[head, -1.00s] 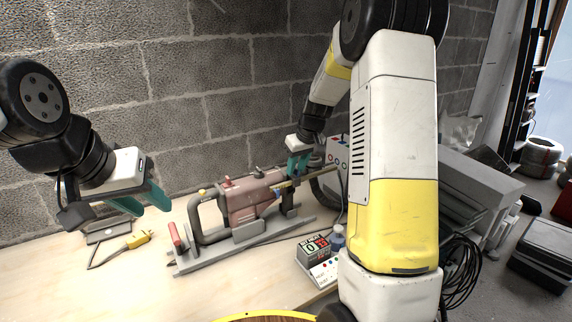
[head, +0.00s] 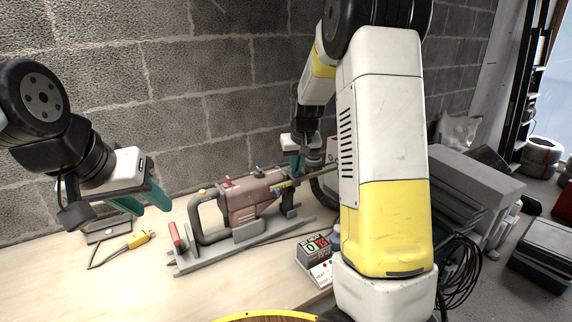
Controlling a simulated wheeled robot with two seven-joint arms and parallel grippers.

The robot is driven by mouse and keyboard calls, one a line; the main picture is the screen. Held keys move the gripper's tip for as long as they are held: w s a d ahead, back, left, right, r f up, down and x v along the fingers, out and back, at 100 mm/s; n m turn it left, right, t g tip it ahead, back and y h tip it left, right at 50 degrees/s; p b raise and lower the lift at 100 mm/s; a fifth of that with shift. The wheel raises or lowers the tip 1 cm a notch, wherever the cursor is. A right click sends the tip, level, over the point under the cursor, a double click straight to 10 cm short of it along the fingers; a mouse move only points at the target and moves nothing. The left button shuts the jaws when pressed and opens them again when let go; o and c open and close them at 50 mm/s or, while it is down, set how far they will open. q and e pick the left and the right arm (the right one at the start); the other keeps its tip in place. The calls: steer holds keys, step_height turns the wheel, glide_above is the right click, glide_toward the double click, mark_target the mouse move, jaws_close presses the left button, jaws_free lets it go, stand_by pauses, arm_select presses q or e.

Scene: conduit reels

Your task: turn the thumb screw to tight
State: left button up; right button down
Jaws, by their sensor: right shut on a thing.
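A reddish-brown machine (head: 250,195) with a grey curved pipe handle sits on a grey base rail (head: 222,254) on the bench. My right gripper (head: 297,173) reaches down from above at the machine's right end, with teal fingers. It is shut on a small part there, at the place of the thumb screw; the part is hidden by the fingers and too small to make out. My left gripper (head: 142,204) is open and empty, in the air left of the machine, its teal fingers apart.
A cable with a yellow plug (head: 138,240) lies on the left of the wooden bench (head: 110,290). A block wall stands close behind. The bench front left is clear.

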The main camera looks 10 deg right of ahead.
steer(key=m+h, duration=0.1)
steer(key=m, duration=0.1)
steer(key=m+h, duration=0.1)
steer(key=m, duration=0.4)
steer(key=shift+w+a+g+h, duration=0.1)
steer(key=shift+a+g+h, duration=0.15)
steer(key=shift+g+h, duration=0.15)
steer(key=m+g+h, duration=0.1)
steer(key=m, duration=0.2)
steer(key=shift+m, duration=0.4)
steer(key=shift+w+a+m+g, duration=0.1)
steer(key=shift+m+g, duration=0.5)
steer(key=shift+m, duration=1.1)
steer(key=shift+h, duration=0.3)
steer(key=c, duration=1.6)
jaws_free()
steer(key=shift+o, duration=0.2)
steer(key=shift+r, duration=0.1)
steer(key=v, duration=0.7)
steer(key=shift+r, duration=0.25)
